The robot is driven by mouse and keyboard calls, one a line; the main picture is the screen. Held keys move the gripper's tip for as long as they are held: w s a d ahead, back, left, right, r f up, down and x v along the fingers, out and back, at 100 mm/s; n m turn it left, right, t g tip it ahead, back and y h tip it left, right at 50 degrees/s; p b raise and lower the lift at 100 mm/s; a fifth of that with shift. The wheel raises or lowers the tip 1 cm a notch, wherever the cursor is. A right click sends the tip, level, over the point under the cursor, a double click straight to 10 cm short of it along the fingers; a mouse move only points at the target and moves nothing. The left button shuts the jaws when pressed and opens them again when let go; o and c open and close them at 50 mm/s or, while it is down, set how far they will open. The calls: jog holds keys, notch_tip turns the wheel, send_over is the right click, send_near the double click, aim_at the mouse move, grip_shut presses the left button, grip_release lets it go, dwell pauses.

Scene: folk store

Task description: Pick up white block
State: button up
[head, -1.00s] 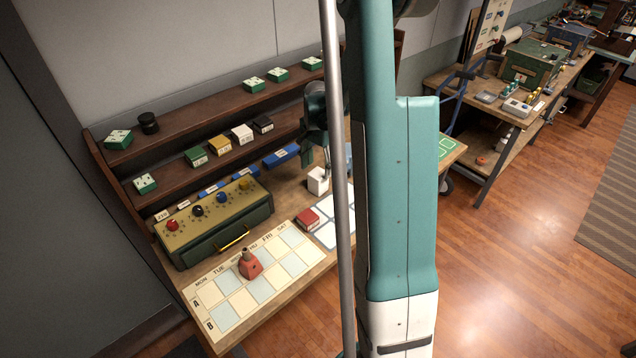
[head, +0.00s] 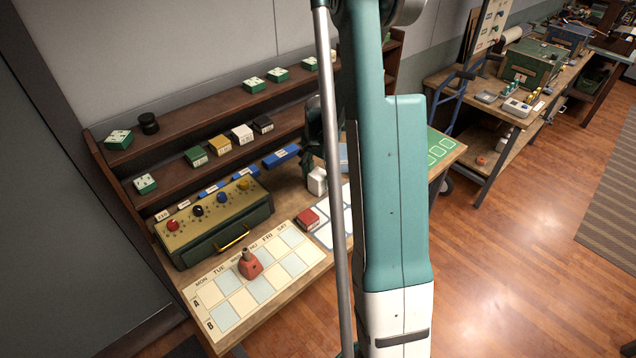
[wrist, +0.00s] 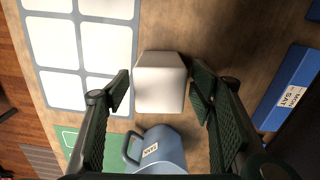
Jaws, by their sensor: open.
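The white block (head: 317,180) stands on the wooden table, partly hidden behind my pole in the head view. In the wrist view the white block (wrist: 160,84) sits in the gap between my fingers, a little beyond their tips. My gripper (wrist: 161,92) is open, with one green-padded finger on each side of the block and no clear contact. There is another white block (head: 242,134) with a label on the lower shelf, in a row with green, yellow and black blocks.
A blue mug (wrist: 160,150) stands close to the block in the wrist view. A blue labelled block (wrist: 290,88) lies to the right. A white-celled grid (wrist: 85,45) lies to the left. A red block (head: 307,218) and a knobbed box (head: 215,222) are on the table.

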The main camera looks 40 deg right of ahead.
dwell(0.3)
jog(key=c, duration=0.8)
jog(key=shift+c, duration=0.2)
jog(key=shift+r, duration=0.1)
jog(key=shift+r, duration=4.9)
